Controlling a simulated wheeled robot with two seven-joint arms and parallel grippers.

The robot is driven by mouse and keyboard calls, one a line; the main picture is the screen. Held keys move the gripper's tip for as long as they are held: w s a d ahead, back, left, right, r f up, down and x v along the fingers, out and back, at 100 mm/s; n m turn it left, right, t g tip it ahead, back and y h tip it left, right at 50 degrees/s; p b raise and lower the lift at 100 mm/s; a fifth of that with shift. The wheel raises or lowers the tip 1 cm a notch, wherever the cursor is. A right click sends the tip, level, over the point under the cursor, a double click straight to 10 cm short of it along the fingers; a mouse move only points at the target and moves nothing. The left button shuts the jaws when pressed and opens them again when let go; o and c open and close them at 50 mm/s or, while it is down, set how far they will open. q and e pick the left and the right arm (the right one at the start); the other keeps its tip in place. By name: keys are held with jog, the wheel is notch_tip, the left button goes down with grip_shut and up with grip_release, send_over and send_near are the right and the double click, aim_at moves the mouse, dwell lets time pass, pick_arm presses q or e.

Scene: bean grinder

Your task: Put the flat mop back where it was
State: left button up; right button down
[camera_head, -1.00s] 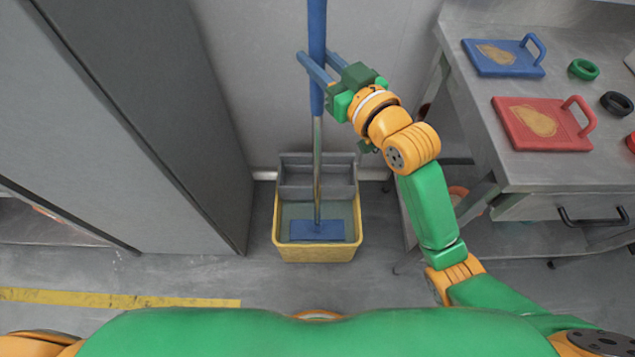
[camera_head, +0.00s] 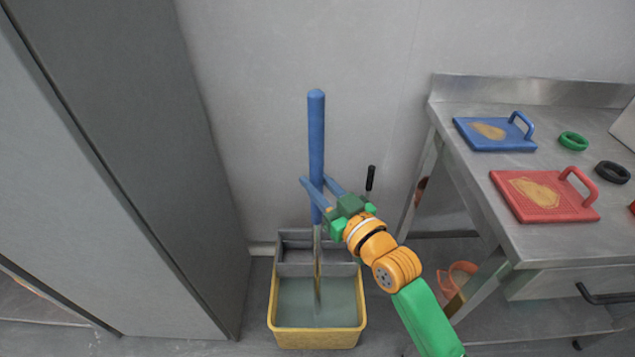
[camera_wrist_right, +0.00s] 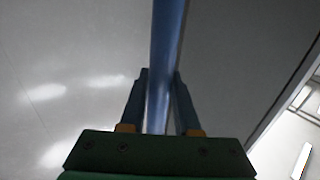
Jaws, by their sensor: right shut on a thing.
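The flat mop stands upright in the yellow bucket (camera_head: 318,338). Its blue handle (camera_head: 317,130) rises in front of the wall, and the metal shaft (camera_head: 318,278) goes down into grey water. The mop's flat head is not visible now; the shaft disappears at the water. My right gripper (camera_head: 316,182) is shut on the lower part of the blue handle, coming from the right. In the right wrist view the handle (camera_wrist_right: 166,45) runs between the fingers of the gripper (camera_wrist_right: 159,80). My left gripper is not in view.
A grey wringer (camera_head: 300,258) sits at the bucket's back. A tall grey cabinet (camera_head: 130,150) stands close on the left. A steel table (camera_head: 450,150) on the right carries a blue board (camera_head: 490,134), a red board (camera_head: 545,195) and rings. A black-handled thing (camera_head: 371,178) stands by the wall.

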jog(key=c, duration=0.6)
grip_release()
